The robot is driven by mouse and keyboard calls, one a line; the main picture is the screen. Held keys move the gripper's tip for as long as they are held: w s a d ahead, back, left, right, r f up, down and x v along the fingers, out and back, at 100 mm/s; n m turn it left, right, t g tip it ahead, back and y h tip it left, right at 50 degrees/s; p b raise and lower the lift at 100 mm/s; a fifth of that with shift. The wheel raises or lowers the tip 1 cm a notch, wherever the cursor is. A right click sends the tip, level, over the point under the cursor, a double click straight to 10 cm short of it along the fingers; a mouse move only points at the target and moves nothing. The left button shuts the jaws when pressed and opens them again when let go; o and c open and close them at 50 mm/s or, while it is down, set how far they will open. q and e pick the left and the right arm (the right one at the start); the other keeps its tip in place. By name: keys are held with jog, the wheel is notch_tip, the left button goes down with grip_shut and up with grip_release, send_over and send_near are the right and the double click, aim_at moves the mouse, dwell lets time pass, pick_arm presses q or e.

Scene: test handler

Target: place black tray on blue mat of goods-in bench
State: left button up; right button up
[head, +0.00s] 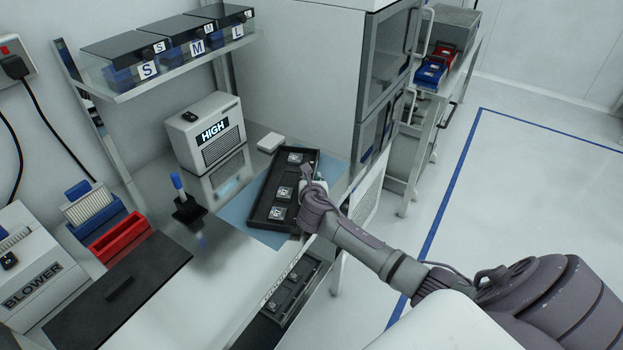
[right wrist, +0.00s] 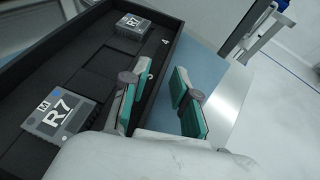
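The black tray (head: 262,208) lies on the blue mat (head: 235,212) on the bench, its long side running obliquely. It holds several grey chip modules; two marked R7 show in the right wrist view, where the tray wall (right wrist: 158,72) also shows. My right gripper (head: 317,188) is at the tray's right long side. In the right wrist view its green-padded fingers (right wrist: 154,92) are apart, one over the tray's inside and one beyond the wall above the mat (right wrist: 208,68). A gap shows between wall and outer finger. Contact with the inner finger is unclear. My left gripper is out of view.
A HIGH-labelled box (head: 205,135) and a small white block (head: 270,142) stand behind the mat. A stand with a blue-topped tool (head: 185,200) is to its left. Another black tray (head: 285,292) with chips sits lower, below the bench's front edge. A cabinet (head: 300,75) rises behind.

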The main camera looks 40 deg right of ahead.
jog(key=shift+o, duration=0.2)
jog(key=shift+r, duration=0.1)
jog(key=v, duration=1.2)
